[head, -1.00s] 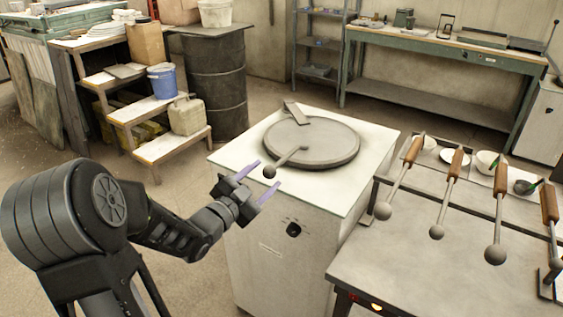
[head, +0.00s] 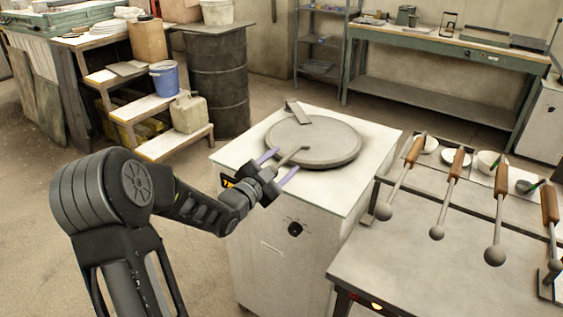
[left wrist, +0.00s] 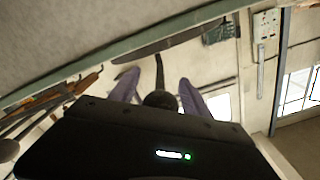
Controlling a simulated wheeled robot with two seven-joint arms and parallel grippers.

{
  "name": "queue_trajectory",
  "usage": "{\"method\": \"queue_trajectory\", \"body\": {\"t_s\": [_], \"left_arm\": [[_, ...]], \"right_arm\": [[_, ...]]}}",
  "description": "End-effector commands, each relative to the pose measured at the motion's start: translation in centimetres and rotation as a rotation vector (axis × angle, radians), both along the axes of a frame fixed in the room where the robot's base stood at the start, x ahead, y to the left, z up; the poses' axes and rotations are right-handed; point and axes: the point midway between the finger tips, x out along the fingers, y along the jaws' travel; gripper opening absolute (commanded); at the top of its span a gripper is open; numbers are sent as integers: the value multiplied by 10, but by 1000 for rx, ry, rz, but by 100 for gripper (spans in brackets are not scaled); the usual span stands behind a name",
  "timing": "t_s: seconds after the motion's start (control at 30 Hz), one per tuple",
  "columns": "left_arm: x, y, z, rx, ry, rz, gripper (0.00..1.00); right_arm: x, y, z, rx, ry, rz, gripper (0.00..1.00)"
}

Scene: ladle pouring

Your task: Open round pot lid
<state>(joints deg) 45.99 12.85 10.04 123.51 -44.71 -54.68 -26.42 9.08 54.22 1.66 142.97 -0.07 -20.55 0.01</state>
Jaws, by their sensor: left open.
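The round grey pot lid (head: 318,142) lies flat on top of the white pot cabinet (head: 228,157). Its bar handle (head: 294,154) sticks out over the front left rim toward me. My left gripper (head: 280,164) is at the outer end of this handle, with its two purple fingers open on either side of it. In the left wrist view the handle's dark ball end (left wrist: 160,98) shows between the open fingers (left wrist: 160,84). In the head view the ball end is hidden by my gripper. My right gripper is not in view.
A metal table (head: 430,265) with several wooden-handled ball-ended tools stands close on the right. A stepped shelf with a blue bucket (head: 165,79) and a dark drum (head: 218,85) stand at the back left. Open floor lies left of the cabinet.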

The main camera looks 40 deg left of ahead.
Motion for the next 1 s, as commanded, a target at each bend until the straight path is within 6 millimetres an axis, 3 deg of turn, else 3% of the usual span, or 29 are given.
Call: {"method": "queue_trajectory", "body": {"t_s": [0.2,0.87,1.0], "left_arm": [[0,0,0,0,0,0,55],[0,0,0,0,0,0,1],[0,0,0,0,0,0,0]], "right_arm": [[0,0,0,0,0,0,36],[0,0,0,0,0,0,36],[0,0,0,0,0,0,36]]}}
